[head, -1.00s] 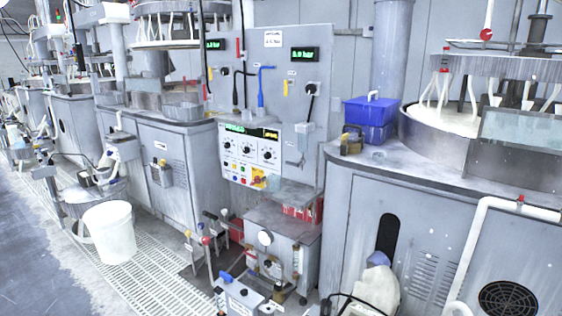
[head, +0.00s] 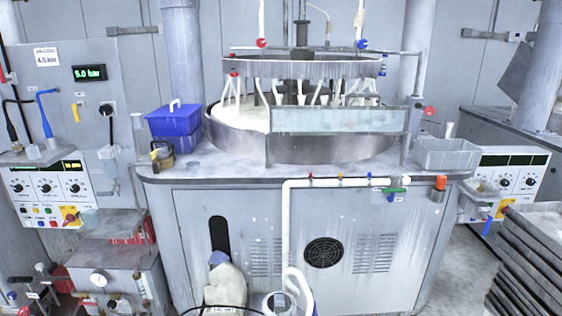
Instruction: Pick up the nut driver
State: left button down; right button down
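I cannot make out a nut driver for certain in the head view. A small green and blue item (head: 395,192) is at the front edge of the polishing machine's top, right of the white pipe, but it is too small to identify. An orange-topped item (head: 439,188) is at the right end of that edge. Neither of my grippers is in view.
The polishing machine (head: 360,205) fills the middle. Blue bins (head: 175,122) sit on its left end and a grey tray (head: 446,154) at its right. A control panel (head: 85,95) stands left. Stacked dark trays (head: 525,265) are at lower right. A pale sack (head: 226,284) is in front.

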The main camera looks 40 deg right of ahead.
aim_at(441, 180)
jog(key=z, duration=2.25)
jog(key=i+l, duration=0.6)
